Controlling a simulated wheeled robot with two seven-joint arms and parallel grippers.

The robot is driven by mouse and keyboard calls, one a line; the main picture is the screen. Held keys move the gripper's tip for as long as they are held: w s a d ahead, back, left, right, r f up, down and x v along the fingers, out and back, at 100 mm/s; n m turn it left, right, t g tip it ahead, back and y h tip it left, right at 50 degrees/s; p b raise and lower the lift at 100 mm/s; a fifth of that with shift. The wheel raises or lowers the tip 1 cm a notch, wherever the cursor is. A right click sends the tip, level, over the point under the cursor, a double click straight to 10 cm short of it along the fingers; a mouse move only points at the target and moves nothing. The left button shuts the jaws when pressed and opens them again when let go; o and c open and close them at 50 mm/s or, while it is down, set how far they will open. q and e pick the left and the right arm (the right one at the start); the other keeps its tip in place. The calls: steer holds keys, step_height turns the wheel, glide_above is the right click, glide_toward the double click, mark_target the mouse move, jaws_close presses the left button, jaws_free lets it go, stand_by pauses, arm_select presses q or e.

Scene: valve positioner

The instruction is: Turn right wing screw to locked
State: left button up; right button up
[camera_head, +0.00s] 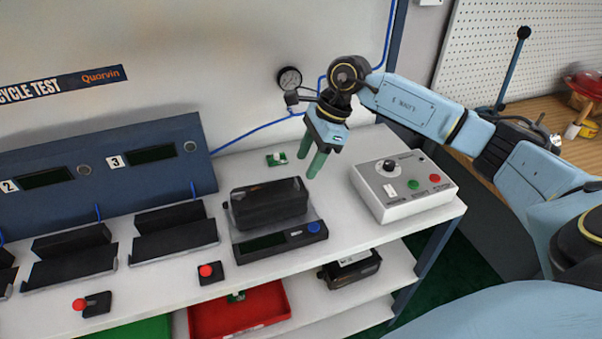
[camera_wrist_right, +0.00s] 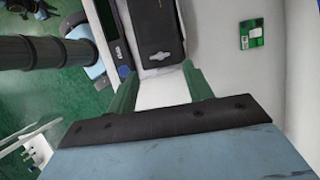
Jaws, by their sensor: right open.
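A black box-shaped device (camera_head: 268,207), probably the valve positioner, sits on a dark base (camera_head: 262,246) with a display and a blue button. Its dark top also shows in the right wrist view (camera_wrist_right: 160,28), beyond the fingers. My right gripper (camera_head: 311,164) is open and empty, with green fingers pointing down above the bench, just right of the device's back corner. In the right wrist view the spread fingers (camera_wrist_right: 160,74) have bare white bench between them. My left gripper is not in view.
A grey control box (camera_head: 402,203) with a black knob and coloured buttons stands to the right. A small green circuit board (camera_head: 276,158) lies behind the device. Black cradles (camera_head: 175,232) stand to the left. A red tray (camera_head: 240,312) is on the shelf below.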

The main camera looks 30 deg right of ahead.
mark_target(298, 181)
steer(key=x, duration=0.5)
steer(key=shift+r, duration=0.1)
steer(key=c, duration=1)
